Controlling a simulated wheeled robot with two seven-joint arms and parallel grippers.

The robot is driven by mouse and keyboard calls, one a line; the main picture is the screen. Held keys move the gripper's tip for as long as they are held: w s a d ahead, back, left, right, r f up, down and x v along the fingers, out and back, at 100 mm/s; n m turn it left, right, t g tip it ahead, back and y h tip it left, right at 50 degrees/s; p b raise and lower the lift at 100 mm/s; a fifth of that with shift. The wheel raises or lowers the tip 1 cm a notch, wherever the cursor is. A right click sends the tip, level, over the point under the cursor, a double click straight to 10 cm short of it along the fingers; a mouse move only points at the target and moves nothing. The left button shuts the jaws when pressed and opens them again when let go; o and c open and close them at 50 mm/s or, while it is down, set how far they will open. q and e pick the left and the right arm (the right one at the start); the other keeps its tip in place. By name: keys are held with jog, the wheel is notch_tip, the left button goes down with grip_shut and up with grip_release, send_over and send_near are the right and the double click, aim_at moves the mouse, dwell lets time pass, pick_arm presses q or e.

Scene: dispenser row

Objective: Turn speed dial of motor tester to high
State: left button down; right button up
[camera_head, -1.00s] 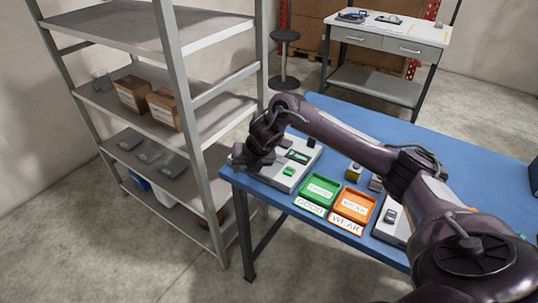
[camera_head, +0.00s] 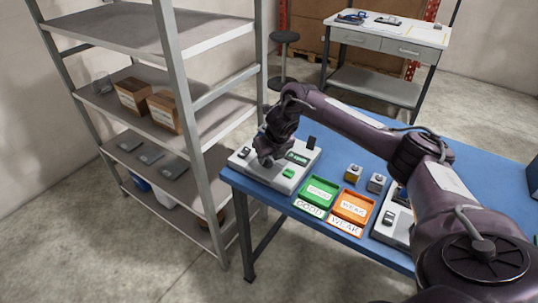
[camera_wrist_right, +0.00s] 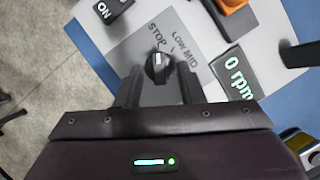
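The motor tester (camera_head: 283,183) is a light grey box at the left end of the blue table. Its speed dial (camera_wrist_right: 157,68) is a black knob with a white mark that points toward STOP. LOW and MID are printed beside it; a HIGH label is not visible. The tester's display (camera_wrist_right: 238,76) reads 0 rpm. My right gripper (camera_head: 266,160) is over the tester and hides the dial in the head view. In the right wrist view its two fingers (camera_wrist_right: 158,84) are apart, one on each side of the dial; contact is not clear. My left gripper is not in view.
The black switch (camera_wrist_right: 111,9) on the tester shows ON. A green GOOD tray (camera_head: 318,190) and an orange WEAK tray (camera_head: 352,207) sit right of the tester, with small motors (camera_head: 353,173) behind them. A grey shelf rack (camera_head: 190,130) stands close on the left.

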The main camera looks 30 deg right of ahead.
grip_shut()
